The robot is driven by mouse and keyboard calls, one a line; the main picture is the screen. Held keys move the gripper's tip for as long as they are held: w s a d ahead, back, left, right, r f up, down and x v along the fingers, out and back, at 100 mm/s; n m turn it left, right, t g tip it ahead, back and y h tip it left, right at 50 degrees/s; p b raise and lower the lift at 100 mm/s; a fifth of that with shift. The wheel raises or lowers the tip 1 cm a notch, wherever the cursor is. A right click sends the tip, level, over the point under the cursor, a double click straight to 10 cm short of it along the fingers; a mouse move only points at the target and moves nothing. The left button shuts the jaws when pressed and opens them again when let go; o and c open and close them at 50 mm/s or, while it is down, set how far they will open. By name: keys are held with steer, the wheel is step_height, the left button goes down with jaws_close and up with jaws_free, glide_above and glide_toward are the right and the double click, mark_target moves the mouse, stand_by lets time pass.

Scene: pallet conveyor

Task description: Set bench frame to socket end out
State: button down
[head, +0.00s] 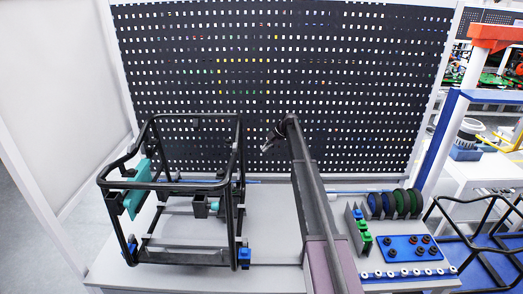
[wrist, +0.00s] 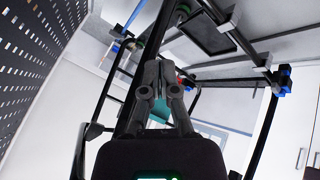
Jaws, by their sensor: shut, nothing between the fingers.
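The bench frame (head: 150,185) is a black tube cage standing on the grey bench at the left in the head view. It has a teal block on its left side, a dark square socket-like box near its middle and blue pieces at its lower corners. My gripper (head: 266,146) is just right of the frame's upper right corner, apart from it and in front of the pegboard. In the wrist view my gripper (wrist: 164,72) is shut and empty, with black frame tubes (wrist: 107,88) beyond and around it. Whether it touches a tube is unclear there.
A black perforated board (head: 350,90) closes off the bench's back. On the right are upright dark discs (head: 395,203), green and blue parts (head: 362,232) and a blue tray (head: 410,240). Another black frame (head: 480,225) stands at the right edge. Bare bench (head: 272,215) lies right of the bench frame.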

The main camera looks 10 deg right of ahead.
steer(key=shift+w+d+r+p, duration=0.1)
steer(key=shift+d+r+p, duration=0.25)
steer(key=shift+r, duration=0.15)
steer(key=shift+w+d+r+p, duration=0.1)
steer(key=shift+d+r+p, duration=0.2)
steer(key=shift+r, duration=0.2)
steer(key=s+a+f+m+h+b, duration=0.2)
steer(key=s+m, duration=0.6)
steer(key=s, duration=1)
steer(key=s+a+f+m+g+h+b, duration=0.1)
steer(key=s+a+f+m+b, duration=0.3)
steer(key=s+f, duration=0.5)
steer(key=s+a+f+m+g+h+b, duration=0.1)
steer(key=s+a+f+m+h+b, duration=0.2)
steer(key=s+m, duration=0.8)
steer(key=s+f+h+b, duration=0.1)
steer(key=s+f+b, duration=0.1)
steer(key=s, duration=1.5)
steer(key=shift+a+f+m+b, duration=0.2)
steer(key=shift+a+m+b, duration=0.15)
steer(key=shift+b, duration=0.4)
steer(key=shift+a, duration=0.1)
